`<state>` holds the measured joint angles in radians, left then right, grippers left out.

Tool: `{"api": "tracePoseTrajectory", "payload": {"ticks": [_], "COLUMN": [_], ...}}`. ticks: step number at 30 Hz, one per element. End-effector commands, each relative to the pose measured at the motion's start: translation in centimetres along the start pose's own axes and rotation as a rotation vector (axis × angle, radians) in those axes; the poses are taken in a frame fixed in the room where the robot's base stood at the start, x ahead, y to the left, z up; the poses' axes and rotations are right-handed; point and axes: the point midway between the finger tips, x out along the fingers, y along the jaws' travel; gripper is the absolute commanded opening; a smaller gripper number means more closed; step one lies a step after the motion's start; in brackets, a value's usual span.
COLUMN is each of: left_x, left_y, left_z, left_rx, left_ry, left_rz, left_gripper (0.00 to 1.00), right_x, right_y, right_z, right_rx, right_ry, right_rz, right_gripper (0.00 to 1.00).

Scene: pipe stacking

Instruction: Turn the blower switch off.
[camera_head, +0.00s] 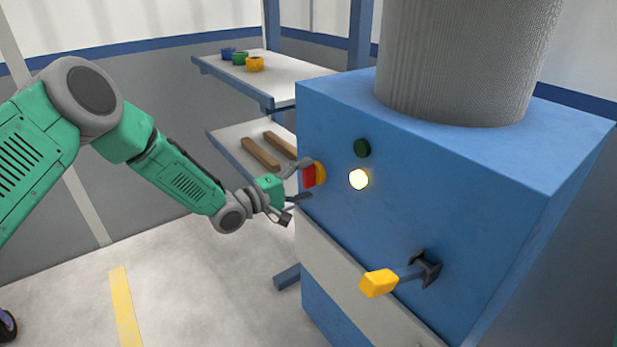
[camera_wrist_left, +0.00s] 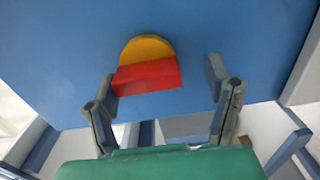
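The blue blower box (camera_head: 420,180) stands at the right. A red knob on a yellow round base, which looks like the switch (camera_head: 310,176), is on its front face near the left edge. In the left wrist view the switch (camera_wrist_left: 148,76) shows its red bar nearly level, below the yellow half disc. My left gripper (camera_head: 302,182) is open at the switch. In the left wrist view its two fingers stand apart on either side of the red bar, the left one closer to it. I cannot tell whether that finger touches. My right gripper is out of view.
A lit pale-yellow lamp (camera_head: 358,180) and a dark green one (camera_head: 362,148) sit right of the switch. A yellow-handled lever (camera_head: 381,283) sticks out lower down. A grey ribbed duct (camera_head: 455,60) rises from the box. A shelf (camera_head: 290,84) with tape rolls stands behind.

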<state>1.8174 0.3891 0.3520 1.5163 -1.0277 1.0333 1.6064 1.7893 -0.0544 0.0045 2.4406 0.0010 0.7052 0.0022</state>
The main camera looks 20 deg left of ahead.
Motion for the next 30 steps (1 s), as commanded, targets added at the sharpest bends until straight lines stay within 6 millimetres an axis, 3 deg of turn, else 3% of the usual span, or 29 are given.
{"api": "tracePoseTrajectory", "payload": {"ticks": [7, 11, 24, 30], "left_x": [0.3, -0.6, -9.4, -11.6], "left_y": [0.6, 0.7, 0.4, 0.3], "left_z": [0.0, 0.0, -0.2, -0.2], "left_rx": [0.004, 0.005, 0.0, 0.003], "left_ry": [0.001, 0.001, 0.004, 0.002], "left_rz": [0.009, 0.01, 0.01, 0.009], "left_gripper": [0.72, 0.72, 0.72, 0.72], "right_x": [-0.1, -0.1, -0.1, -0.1], "right_y": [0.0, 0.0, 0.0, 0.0], "right_z": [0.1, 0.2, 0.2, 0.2], "right_rx": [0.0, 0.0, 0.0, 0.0], "right_ry": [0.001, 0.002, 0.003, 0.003], "right_rz": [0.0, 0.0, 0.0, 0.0], "right_gripper": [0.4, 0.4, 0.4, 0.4]}}
